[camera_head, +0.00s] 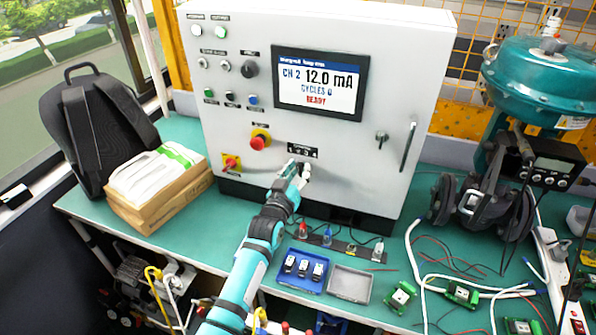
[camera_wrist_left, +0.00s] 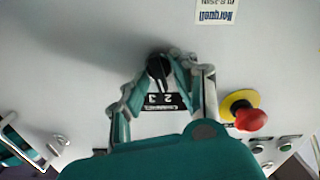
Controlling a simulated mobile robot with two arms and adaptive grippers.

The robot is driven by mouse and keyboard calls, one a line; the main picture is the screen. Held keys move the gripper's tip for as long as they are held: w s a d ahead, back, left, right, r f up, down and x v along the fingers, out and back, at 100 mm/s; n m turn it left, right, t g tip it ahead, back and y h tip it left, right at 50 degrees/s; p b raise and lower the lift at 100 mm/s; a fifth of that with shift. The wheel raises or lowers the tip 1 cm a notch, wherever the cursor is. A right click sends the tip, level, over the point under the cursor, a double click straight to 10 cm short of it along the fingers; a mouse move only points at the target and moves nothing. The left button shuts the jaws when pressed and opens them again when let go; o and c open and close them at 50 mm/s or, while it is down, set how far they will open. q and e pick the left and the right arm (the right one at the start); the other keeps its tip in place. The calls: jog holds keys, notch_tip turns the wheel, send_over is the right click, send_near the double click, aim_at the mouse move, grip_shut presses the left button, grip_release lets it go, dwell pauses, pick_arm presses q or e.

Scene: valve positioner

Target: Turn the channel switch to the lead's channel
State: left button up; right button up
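The channel switch, a black knob (camera_wrist_left: 158,68), sits on the cabinet's light grey front, beside a black label plate (camera_wrist_left: 165,102) with numbers. My left gripper (camera_wrist_left: 160,74) is at the knob, with its fingertips closed in on both sides of it. In the head view the left gripper (camera_head: 296,170) covers the knob, just below the label plate (camera_head: 303,150). The cabinet display (camera_head: 320,80) reads CH 2, 12.0 mA, CYCLES 0, READY. Leads with a red plug (camera_head: 303,230) and a blue plug (camera_head: 327,236) stand on a strip before the cabinet. My right gripper is not in view.
A blue tray (camera_head: 283,279) with small modules and a grey tray (camera_head: 350,284) lie in front.

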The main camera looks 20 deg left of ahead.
pick_arm(q)
grip_shut()
jog(key=shift+r+m, duration=0.1)
jog(key=shift+m, duration=0.2)
jog(key=shift+m+p, duration=0.3)
jog(key=shift+m, duration=0.6)
jog(key=shift+d+r+m, duration=0.1)
jog(key=shift+m, duration=1.5)
jog(key=shift+o, duration=1.1)
grip_release()
jog(key=shift+w, duration=0.1)
